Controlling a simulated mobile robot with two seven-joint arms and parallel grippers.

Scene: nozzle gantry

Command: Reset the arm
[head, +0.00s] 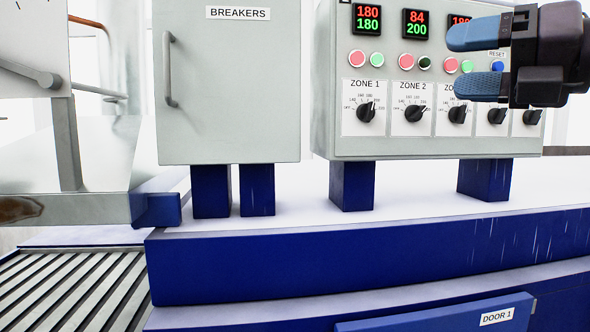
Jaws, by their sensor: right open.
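My right gripper (474,61) comes in from the right edge, in front of the upper right of the control panel (375,148). Its two blue-tipped fingers are apart, with nothing between them. It hides part of the third zone's display, buttons and label, and the top right of the panel. A blue button under a RESET label (497,66) shows just right of the gap between the fingers, partly hidden. I cannot tell whether the gripper touches the panel. My left gripper is not in view.
A grey BREAKERS cabinet (230,100) with a closed door stands left of the panel. Both rest on blue legs above a white-topped blue ledge (300,225). A roller conveyor (70,290) lies at lower left. A DOOR 1 panel (430,318) is at the bottom.

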